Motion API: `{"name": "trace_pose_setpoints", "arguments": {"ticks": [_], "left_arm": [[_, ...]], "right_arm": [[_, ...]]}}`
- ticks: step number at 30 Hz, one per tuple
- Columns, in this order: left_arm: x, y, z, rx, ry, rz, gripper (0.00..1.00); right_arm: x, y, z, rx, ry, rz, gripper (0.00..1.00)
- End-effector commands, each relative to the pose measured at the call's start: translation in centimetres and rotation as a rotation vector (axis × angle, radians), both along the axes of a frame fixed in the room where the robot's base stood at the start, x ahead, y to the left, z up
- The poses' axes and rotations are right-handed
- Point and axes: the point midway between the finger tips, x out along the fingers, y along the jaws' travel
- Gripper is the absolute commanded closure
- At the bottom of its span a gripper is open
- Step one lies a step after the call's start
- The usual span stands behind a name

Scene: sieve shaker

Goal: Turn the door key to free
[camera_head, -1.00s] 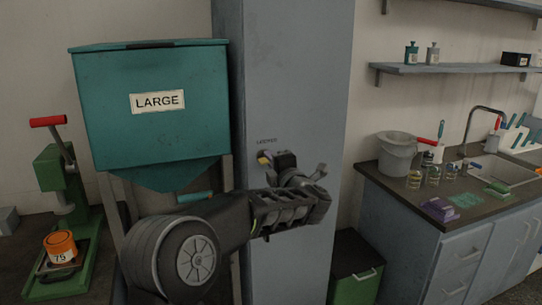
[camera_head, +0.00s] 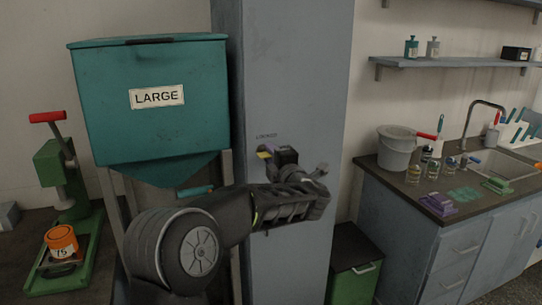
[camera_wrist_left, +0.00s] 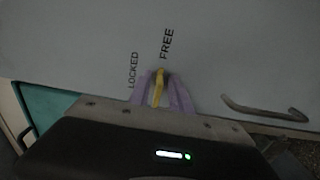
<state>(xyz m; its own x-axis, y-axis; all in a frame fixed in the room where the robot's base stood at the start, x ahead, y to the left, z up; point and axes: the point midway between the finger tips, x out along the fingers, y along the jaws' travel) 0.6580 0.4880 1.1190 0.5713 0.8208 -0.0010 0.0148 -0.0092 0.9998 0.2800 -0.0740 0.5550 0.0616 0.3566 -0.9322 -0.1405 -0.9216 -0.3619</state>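The yellow door key (camera_wrist_left: 158,87) shows in the left wrist view, between the two purple fingertips of my left gripper (camera_wrist_left: 160,96). The fingers flank it closely and look shut on it. The key's tip points up toward the word FREE (camera_wrist_left: 167,43). The word LOCKED (camera_wrist_left: 133,70) stands to its left. In the head view my left gripper (camera_head: 270,156) reaches the grey door (camera_head: 300,60), and a yellow bit of the key (camera_head: 264,154) shows at its left. The rest of the key is hidden by the gripper. My right gripper is not in view.
A teal hopper marked LARGE (camera_head: 150,125) stands just left of the arm. A green press (camera_head: 62,190) stands at far left. A counter (camera_head: 440,205) with a bucket (camera_head: 396,150) is at right, and a green bin (camera_head: 354,265) stands below the gripper's right side.

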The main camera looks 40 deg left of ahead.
Motion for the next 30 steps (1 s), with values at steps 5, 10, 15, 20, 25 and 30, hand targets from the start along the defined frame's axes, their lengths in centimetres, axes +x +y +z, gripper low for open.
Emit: {"name": "trace_pose_setpoints", "arguments": {"ticks": [5, 10, 15, 20, 25, 30], "left_arm": [[0.0, 0.0, 0.1, 0.000, -0.001, 0.001, 0.72], [-0.2, -0.2, 0.1, 0.000, -0.002, 0.001, 0.72], [-1.0, -1.6, 0.0, -0.002, -0.002, -0.002, 0.72], [-2.6, -3.8, 0.0, -0.001, -0.004, -0.003, 0.72], [-4.0, -5.8, 0.0, -0.001, -0.003, -0.001, 0.72], [-4.5, -6.4, 0.0, 0.000, -0.002, 0.000, 0.72]], "right_arm": [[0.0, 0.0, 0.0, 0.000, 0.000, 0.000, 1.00], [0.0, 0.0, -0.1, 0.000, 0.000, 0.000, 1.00], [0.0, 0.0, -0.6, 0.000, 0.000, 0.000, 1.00], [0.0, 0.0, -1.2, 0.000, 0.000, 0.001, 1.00], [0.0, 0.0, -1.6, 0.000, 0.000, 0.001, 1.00], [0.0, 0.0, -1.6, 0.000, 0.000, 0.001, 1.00]]}}
